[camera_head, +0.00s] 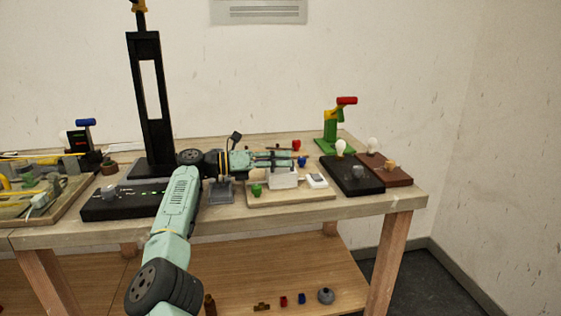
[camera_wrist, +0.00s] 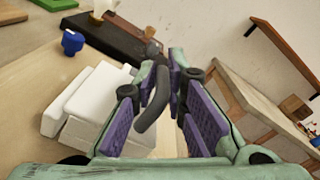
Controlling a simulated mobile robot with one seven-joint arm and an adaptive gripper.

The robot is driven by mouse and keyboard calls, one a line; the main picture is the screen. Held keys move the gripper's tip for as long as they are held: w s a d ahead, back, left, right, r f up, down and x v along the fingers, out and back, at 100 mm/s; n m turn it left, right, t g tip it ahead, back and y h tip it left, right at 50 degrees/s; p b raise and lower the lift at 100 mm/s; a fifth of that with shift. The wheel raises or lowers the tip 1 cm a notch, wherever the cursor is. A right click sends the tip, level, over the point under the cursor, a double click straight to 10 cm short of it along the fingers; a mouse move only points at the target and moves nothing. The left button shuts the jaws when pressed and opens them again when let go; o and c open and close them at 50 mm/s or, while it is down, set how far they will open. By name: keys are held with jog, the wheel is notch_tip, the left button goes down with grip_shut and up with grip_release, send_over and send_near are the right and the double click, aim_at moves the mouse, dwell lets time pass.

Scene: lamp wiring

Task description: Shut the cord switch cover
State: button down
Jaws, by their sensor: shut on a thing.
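A white box (camera_head: 284,179), which looks like the cord switch, sits on a light wooden board (camera_head: 262,199), with a smaller white block (camera_head: 317,181) to its right. My gripper (camera_head: 298,160) is just above and behind the white box, reaching in from the left. In the wrist view, white blocks (camera_wrist: 88,100) lie left of my gripper (camera_wrist: 164,72). The purple finger pads are closed around a dark grey curved piece (camera_wrist: 152,108). I cannot tell whether this piece is joined to the white box. The cover's angle cannot be made out.
A green knob (camera_head: 256,190) is at the board's left. Blue (camera_head: 302,161) and red (camera_head: 296,145) knobs lie behind. A black base (camera_head: 352,186) with bulbs and a green stand (camera_head: 333,140) are to the right. A tall black frame (camera_head: 150,100) rises at the left.

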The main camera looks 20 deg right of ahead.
jog(key=c, duration=1.7)
grip_release()
jog(key=shift+s+a+f, duration=0.1)
jog(key=shift+s+a, duration=0.05)
jog(key=shift+a, duration=0.05)
jog(key=v, duration=0.7)
jog(key=shift+a, duration=0.25)
